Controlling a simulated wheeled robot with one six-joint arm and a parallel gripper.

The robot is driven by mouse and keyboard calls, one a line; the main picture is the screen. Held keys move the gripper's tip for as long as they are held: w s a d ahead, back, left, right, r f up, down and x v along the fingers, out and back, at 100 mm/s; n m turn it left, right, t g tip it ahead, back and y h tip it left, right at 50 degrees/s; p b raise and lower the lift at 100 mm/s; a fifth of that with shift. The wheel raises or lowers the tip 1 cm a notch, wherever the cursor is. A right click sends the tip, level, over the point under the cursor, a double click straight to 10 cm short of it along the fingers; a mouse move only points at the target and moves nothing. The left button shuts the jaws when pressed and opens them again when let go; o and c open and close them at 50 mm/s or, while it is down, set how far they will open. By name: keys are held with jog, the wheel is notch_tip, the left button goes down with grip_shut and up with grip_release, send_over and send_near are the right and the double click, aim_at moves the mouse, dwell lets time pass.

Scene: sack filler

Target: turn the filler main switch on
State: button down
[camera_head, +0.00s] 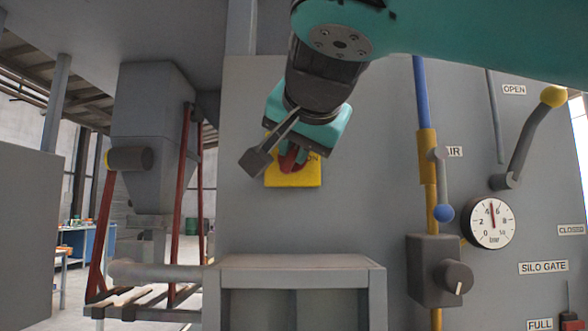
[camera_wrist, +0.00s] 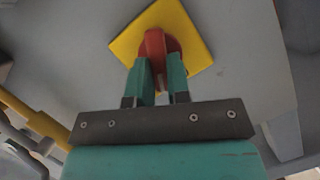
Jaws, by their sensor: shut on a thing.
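The main switch is a red rotary handle (camera_head: 290,160) on a square yellow plate (camera_head: 300,177) fixed to the grey panel. My gripper (camera_head: 290,146) reaches it from above and covers much of the plate in the head view. In the wrist view the red handle (camera_wrist: 156,46) shows between the two teal fingers of my gripper (camera_wrist: 160,72), which are shut on it. The yellow plate (camera_wrist: 186,20) looks turned in the wrist view. Part of an "ON" label shows at the plate's upper right in the head view; the handle's exact angle is mostly hidden.
Right of the switch are a blue and yellow pipe with a blue-knobbed lever (camera_head: 443,190), a pressure gauge (camera_head: 491,223), a yellow-knobbed silo gate lever (camera_head: 530,130) and a grey box with a knob (camera_head: 436,271). A grey ledge (camera_head: 300,263) juts out below the switch.

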jog(key=shift+d+f+m+t+y+b, duration=0.1)
jog(key=shift+f+m+t+y+b, duration=0.35)
jog(key=shift+m+b, duration=1.6)
jog(key=shift+d+m+t+y+b, duration=0.1)
jog(key=shift+m+t+y+b, duration=0.75)
jog(key=shift+b, duration=2)
jog(key=shift+d+f+m+t+y+b, duration=0.2)
jog(key=shift+m+y+b, duration=0.6)
jog(key=shift+m+b, duration=1.45)
jog(key=shift+a, duration=0.1)
jog(key=c, duration=1.1)
grip_release()
jog(key=shift+v, duration=8.75)
